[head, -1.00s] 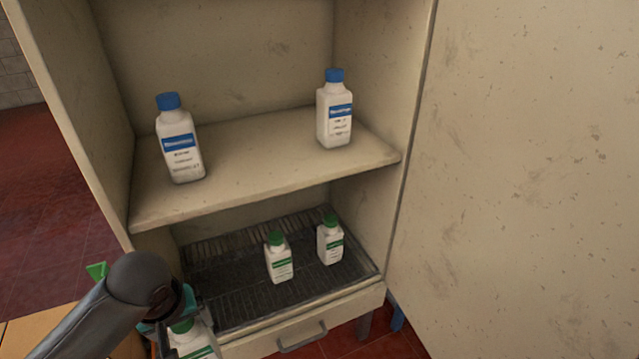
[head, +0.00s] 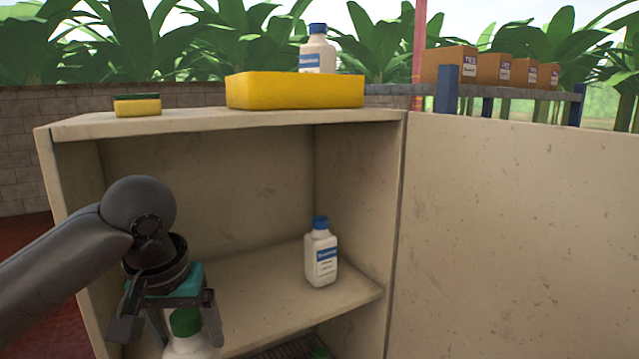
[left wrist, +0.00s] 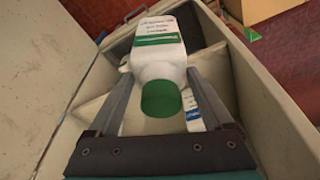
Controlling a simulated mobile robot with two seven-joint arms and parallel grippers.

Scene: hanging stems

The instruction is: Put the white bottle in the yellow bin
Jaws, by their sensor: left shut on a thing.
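A white bottle with a green cap (head: 186,345) is held in my left gripper (head: 180,318), in front of the open cabinet. In the left wrist view the same bottle (left wrist: 158,62) sits between the two fingers, its green cap towards the camera. The yellow bin (head: 295,91) stands on top of the cabinet. A white bottle with a blue cap (head: 317,52) rises behind the bin's front wall; its base is hidden, so I cannot tell whether it is inside. Another blue-capped white bottle (head: 321,258) stands upright on the shelf. My right gripper is not in view.
A green and yellow sponge (head: 138,106) lies on the cabinet top (head: 190,118), left of the bin. The open cabinet door (head: 520,230) fills the right side. Brown boxes (head: 450,66) stand on a rack behind. The cabinet top between sponge and bin is clear.

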